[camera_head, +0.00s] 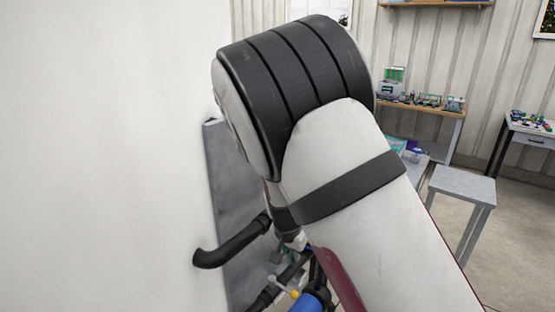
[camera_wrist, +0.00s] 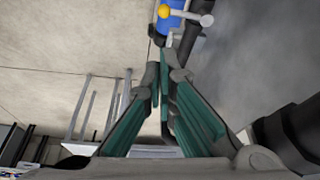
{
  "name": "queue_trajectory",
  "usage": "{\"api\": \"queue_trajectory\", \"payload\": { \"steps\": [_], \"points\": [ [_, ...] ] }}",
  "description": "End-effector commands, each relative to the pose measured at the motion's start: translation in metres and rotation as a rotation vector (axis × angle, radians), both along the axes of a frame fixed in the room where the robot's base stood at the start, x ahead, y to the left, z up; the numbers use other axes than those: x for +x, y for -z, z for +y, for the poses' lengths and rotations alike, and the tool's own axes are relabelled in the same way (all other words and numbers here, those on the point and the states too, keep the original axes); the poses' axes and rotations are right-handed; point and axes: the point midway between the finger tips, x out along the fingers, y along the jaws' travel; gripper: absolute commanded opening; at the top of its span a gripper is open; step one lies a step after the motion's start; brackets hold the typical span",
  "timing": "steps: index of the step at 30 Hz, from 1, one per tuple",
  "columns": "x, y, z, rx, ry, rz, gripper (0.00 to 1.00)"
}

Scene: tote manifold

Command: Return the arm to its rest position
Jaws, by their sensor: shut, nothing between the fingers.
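My gripper (camera_wrist: 161,72) shows in the wrist view with its two green-padded fingers closed together at the tips. Nothing is held between them. The fingers point toward a blue pipe part (camera_wrist: 172,20) with a yellow knob (camera_wrist: 164,11) and a pale handle at the top of that view. They look apart from it, though the exact gap is hard to tell. In the head view my white and black arm is raised and bent across the middle, and it hides most or all of the gripper.
In the head view, a black bent pipe (camera_head: 238,245) stands out from a grey panel (camera_head: 225,170) beside my arm. The blue part (camera_head: 306,302) is below. A grey table (camera_head: 463,187) and a workbench (camera_head: 440,111) are at right. Open floor (camera_head: 519,240) shows at lower right.

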Motion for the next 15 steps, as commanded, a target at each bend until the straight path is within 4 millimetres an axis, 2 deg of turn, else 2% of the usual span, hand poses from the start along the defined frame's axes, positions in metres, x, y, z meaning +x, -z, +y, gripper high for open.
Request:
{"api": "queue_trajectory", "payload": {
  "steps": [8,15],
  "points": [
    [-0.039,-0.089,-0.030,0.126,-0.060,0.032,0.00],
    [-0.091,-0.163,-0.059,0.190,-0.169,0.019,0.00]
  ]
}}
